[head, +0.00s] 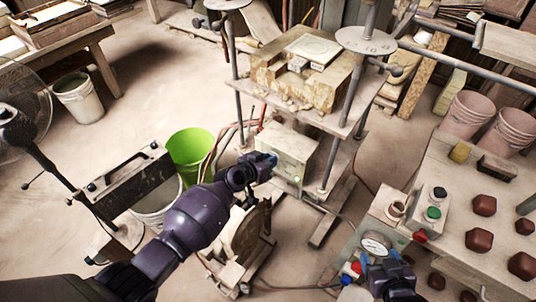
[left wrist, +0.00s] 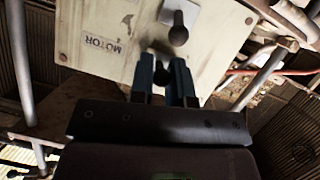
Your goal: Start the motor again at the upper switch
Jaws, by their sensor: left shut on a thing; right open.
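The pale motor box (head: 291,150) stands under the press's plate in the head view. Its face, with an upside-down MOTOR label (left wrist: 103,44), fills the upper part of the left wrist view. A dark lever switch (left wrist: 179,30) sits on that face, clear of the fingers. My left gripper (head: 268,163) is at the box. In the left wrist view its blue fingers (left wrist: 162,78) are shut on a small dark part, apparently a second switch, mostly hidden between them. My right gripper (head: 378,266) is open at the bottom right, near the button console.
The press frame (head: 300,75) with its posts rises around the box. A green bucket (head: 190,150) stands left of it. Hoses hang beside the box.

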